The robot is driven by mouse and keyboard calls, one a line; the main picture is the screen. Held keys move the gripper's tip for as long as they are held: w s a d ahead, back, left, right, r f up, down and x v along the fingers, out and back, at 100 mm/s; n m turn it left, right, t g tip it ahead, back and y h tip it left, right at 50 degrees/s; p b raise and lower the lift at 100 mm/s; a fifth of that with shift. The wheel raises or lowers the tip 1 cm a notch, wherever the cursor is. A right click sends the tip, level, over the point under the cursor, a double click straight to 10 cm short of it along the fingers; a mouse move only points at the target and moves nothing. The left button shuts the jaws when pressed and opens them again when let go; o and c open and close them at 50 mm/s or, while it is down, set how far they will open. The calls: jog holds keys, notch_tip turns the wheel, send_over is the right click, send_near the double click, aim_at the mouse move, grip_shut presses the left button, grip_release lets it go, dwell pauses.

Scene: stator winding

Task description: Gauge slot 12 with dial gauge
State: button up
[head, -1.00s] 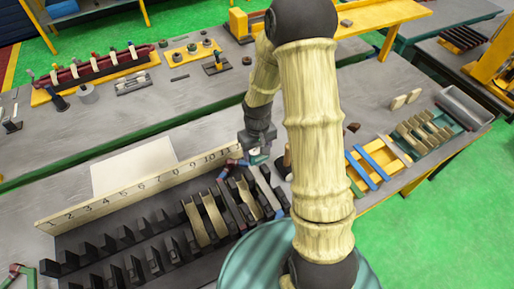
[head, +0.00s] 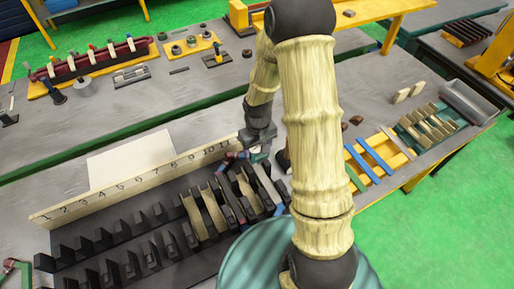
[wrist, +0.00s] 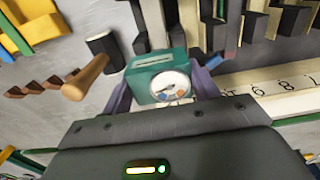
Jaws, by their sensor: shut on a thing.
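My gripper (wrist: 163,88) is shut on a green dial gauge (wrist: 155,65) with a round white dial, seen between the fingers in the wrist view. In the head view my gripper (head: 260,145) holds the gauge (head: 261,156) low beside the right end of the numbered board (head: 130,185). Numbers up to about 11 are readable there; a 12 is not visible. The black slotted stator (head: 120,250) lies in front of the board, with several tan coils (head: 213,210) in its right-hand slots. The gauge's tip and its contact with a slot are hidden.
A wooden-handled tool (wrist: 86,78) with a dark head lies close to the gauge in the wrist view. Yellow and blue strips (head: 376,158) and a green rack (head: 428,125) are at right. A white sheet (head: 130,160) lies behind the board.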

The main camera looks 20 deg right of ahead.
aim_at(258, 158)
jog(key=shift+f+b, duration=1.75)
jog(key=shift+f, duration=0.85)
jog(key=o, duration=1.1)
jog(key=shift+c, duration=0.2)
notch_tip(258, 158, up, 17)
jog(key=b, duration=0.2)
jog(key=shift+r, duration=0.2)
dwell(0.3)
